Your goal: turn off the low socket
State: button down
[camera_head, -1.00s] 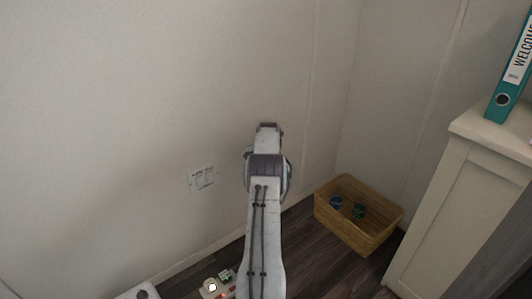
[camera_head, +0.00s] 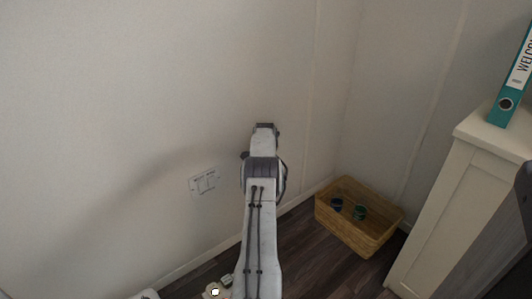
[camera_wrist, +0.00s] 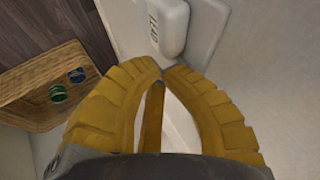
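My gripper (camera_wrist: 160,72) shows in the wrist view as two curved yellow fingers whose tips meet, with nothing visible between them. Just beyond the tips is a white rounded block (camera_wrist: 168,28) with dark lettering, on a pale plate (camera_wrist: 205,35) against the wall. I cannot tell for sure whether this is the low socket, and no switch is clear. In the head view my arm reaches toward the wall and hides the gripper and what is in front of it. A pale marked panel (camera_head: 205,183) is on the wall left of my arm.
A wicker basket (camera_head: 345,229) with a few round dark items stands on the dark floor (camera_head: 310,265) at right. A white cabinet (camera_head: 440,220) with a teal binder (camera_head: 508,100) stands farther right. Small pale items (camera_head: 215,291) lie at the bottom edge, left of my arm.

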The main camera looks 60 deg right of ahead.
jog(key=shift+w+r, duration=0.15)
jog(key=shift+r, duration=0.15)
jog(key=shift+r+p, duration=0.65)
dwell(0.4)
